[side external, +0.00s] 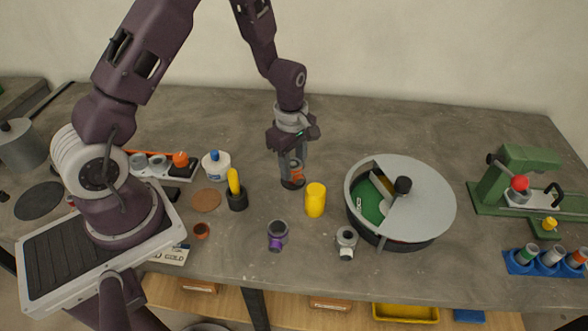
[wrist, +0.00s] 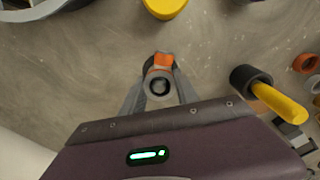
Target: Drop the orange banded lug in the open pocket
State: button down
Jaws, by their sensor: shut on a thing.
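My gripper (side external: 292,176) is shut on the orange banded lug, a grey tubular piece with an orange band. The lug (wrist: 158,80) shows between the fingertips in the wrist view, its round opening facing the camera. In the side view the fingers partly hide the lug (side external: 297,168), and I cannot tell whether it touches the table. The round grey drum (side external: 422,197) stands to the right of my gripper. Its lid has an open sector on the left, the open pocket (side external: 369,203), showing a green floor and a small pale mark.
A yellow cylinder (side external: 316,200) stands between my gripper and the drum. A purple banded lug (side external: 277,236) and a pale grey lug (side external: 346,243) stand nearer the front. A black cup with a yellow handle (side external: 236,190) is on the left.

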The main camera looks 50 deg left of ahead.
notch_tip(320, 180, up, 12)
dwell(0.5)
jog(key=w+d+f+m, duration=0.1)
jog(key=w+d+m, duration=0.2)
jog(key=d+m, duration=0.35)
jog(key=w+d+f+m+g, duration=0.1)
jog(key=w+d+f+m, duration=0.15)
jog(key=d+m, duration=0.45)
jog(key=w+d+f+m, duration=0.1)
jog(key=w+d+m, duration=0.35)
jog(key=m, duration=0.35)
jog(key=shift+s+d+f, duration=0.1)
jog(key=shift+s+f, duration=0.1)
jog(key=shift+f, duration=0.85)
jog(key=shift+s+d+f, duration=0.1)
jog(key=shift+s+f, duration=0.1)
jog(key=shift+f, duration=0.85)
jog(key=shift+f, duration=0.15)
jog(key=shift+f, duration=1)
